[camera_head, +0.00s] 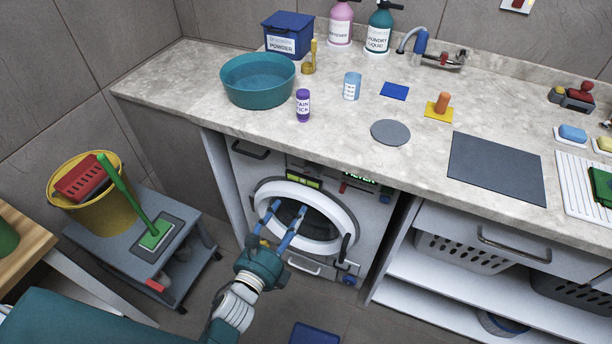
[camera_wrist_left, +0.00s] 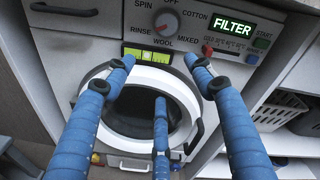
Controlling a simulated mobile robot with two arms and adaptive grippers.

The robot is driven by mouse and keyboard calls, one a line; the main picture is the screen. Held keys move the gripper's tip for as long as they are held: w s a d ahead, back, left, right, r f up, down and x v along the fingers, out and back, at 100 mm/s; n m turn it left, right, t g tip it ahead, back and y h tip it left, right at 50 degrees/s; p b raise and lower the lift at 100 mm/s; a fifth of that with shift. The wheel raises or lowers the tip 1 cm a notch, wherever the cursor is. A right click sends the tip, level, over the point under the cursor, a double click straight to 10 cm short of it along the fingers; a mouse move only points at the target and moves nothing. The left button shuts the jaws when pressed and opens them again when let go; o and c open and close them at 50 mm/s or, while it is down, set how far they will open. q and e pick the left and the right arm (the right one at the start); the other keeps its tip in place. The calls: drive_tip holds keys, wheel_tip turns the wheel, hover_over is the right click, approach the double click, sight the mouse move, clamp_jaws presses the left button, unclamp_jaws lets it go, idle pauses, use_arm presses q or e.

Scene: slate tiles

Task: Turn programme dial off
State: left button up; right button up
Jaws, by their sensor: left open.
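The programme dial (camera_wrist_left: 167,21) is a round grey knob with a reddish mark, high on the washing machine's front panel in the left wrist view. Labels SPIN, OFF, COTTON, RINSE, WOOL and MIXED ring it; OFF is at the top. I cannot tell surely which label it points to. In the head view the worktop edge hides the dial. My left gripper (camera_head: 286,213) is open and empty in front of the machine's round door (camera_head: 340,210). In the left wrist view its blue fingers (camera_wrist_left: 158,75) spread below the dial, apart from it. My right gripper is not in view.
A lit FILTER display (camera_wrist_left: 234,23) and small red and blue controls sit right of the dial. The worktop (camera_head: 335,135) overhangs the panel. A trolley (camera_head: 130,235) with a yellow bucket (camera_head: 120,205) stands left; open shelves (camera_head: 470,290) stand right.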

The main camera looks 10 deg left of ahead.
sight(309, 169)
use_arm(q)
drive_tip(key=w+r, duration=0.1)
drive_tip(key=w, duration=0.2)
drive_tip(key=w+d+r+m, duration=0.1)
drive_tip(key=w+r, duration=0.1)
drive_tip(key=w, duration=0.1)
drive_tip(key=w+d+r+m+p, duration=0.1)
drive_tip(key=w, duration=0.2)
drive_tip(key=shift+w+r+t, duration=0.15)
drive_tip(key=shift+w+t, duration=0.25)
drive_tip(key=shift+w, duration=0.7)
drive_tip(key=c, duration=1.1)
drive_tip(key=shift+r, duration=0.1)
drive_tip(key=shift+w+r, duration=0.1)
drive_tip(key=shift+r, duration=0.05)
